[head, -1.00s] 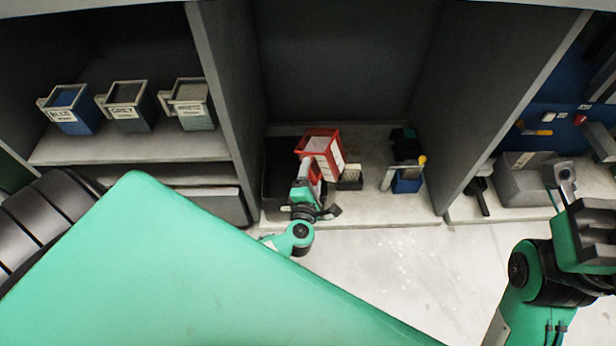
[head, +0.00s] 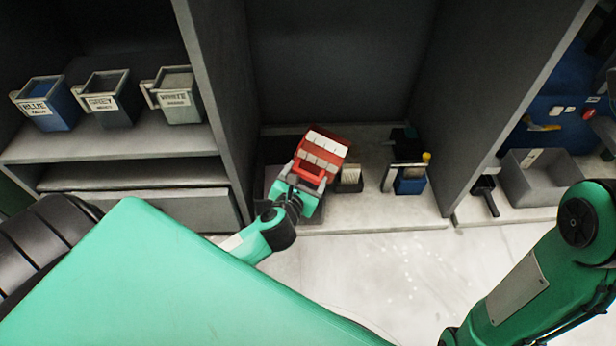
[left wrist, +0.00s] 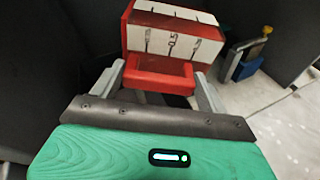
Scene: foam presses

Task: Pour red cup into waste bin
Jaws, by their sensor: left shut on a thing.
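The red cup (head: 322,150), a boxy red container with white panels, is in the middle bay in the head view. It is tilted, with a white side facing up. My left gripper (head: 302,184) is shut on its handle. In the left wrist view the red cup (left wrist: 172,38) is ahead, with its red handle between the fingers of my left gripper (left wrist: 160,84). A dark open container (head: 271,180), probably the waste bin, is below and left of the cup, partly hidden by it and my arm. The cup's inside is hidden. My right gripper is out of view.
Blue (head: 48,103), grey (head: 108,98) and white (head: 178,95) labelled cups stand on the left shelf. A brush-like block (head: 349,180) and a small blue holder (head: 410,180) stand right of the red cup. A grey tray (head: 540,178) lies far right.

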